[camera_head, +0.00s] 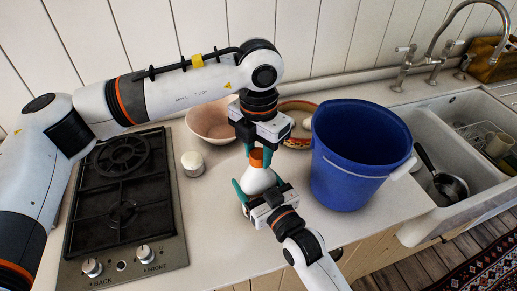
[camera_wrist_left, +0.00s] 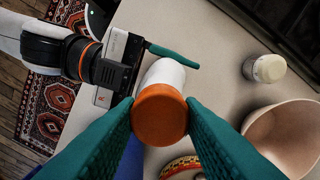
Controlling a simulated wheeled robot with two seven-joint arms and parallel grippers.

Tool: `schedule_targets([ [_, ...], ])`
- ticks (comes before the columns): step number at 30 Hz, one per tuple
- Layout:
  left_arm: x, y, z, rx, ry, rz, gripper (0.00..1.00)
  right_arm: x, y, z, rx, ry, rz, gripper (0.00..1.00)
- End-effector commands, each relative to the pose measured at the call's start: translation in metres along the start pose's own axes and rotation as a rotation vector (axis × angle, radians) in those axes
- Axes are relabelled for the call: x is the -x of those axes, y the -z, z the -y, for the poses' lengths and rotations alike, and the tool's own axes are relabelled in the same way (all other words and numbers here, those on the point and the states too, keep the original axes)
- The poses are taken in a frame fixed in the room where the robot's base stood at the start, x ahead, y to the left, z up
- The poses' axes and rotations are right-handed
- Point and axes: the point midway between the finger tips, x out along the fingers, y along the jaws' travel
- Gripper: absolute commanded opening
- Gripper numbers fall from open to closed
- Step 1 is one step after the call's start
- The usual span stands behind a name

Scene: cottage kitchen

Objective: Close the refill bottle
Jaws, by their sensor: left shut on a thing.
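The white refill bottle (camera_head: 257,181) stands upright over the counter, left of the blue bucket. Its orange cap (camera_head: 256,158) is at the top of the bottle; in the left wrist view the cap (camera_wrist_left: 160,114) covers the bottle's mouth. I cannot tell whether it is seated. My left gripper (camera_head: 256,150) points down from above, its teal fingers shut on the cap's sides. The white bottle body (camera_wrist_left: 166,74) shows behind the cap. My right gripper (camera_head: 256,191) comes from the front, its teal fingers on either side of the bottle body, shut on it.
The blue bucket (camera_head: 352,150) stands close on the right. A pink bowl (camera_head: 210,122) and a patterned plate (camera_head: 297,143) lie behind the arms. A small white jar (camera_head: 193,163) and the gas hob (camera_head: 124,205) are left. The sink (camera_head: 465,125) is far right.

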Motion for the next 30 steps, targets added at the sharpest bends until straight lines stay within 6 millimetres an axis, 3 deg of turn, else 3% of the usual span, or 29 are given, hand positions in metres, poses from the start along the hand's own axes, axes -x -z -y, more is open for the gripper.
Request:
schedule_targets([
  [9,0.0001,0.0001,0.0009,-0.766,0.002,0.0,0.07,0.0,-0.0004,0.0,0.0,0.0,0.001,0.1],
  [16,-0.0004,0.0002,0.0012,-1.223,0.002,0.001,0.07,0.0,-0.0004,0.0001,0.0,0.0,0.001,0.1],
  [20,-0.0005,0.0003,0.0013,-1.221,0.002,0.001,0.07,0.0001,-0.0004,0.0001,0.0,0.0,0.001,0.1],
  [21,-0.0005,0.0003,0.0013,-1.22,0.002,0.001,0.36,0.0001,-0.0004,0.0001,0.0,0.0,0.001,0.1],
  [25,-0.0005,0.0002,0.0012,-1.22,0.002,0.001,0.56,0.0001,-0.0004,0.0001,0.0,0.0,0.001,0.1],
  [30,-0.0006,0.0002,0.0007,-1.22,0.001,0.0,0.56,0.0001,-0.0003,0.0,0.0,0.0,0.001,0.1],
])
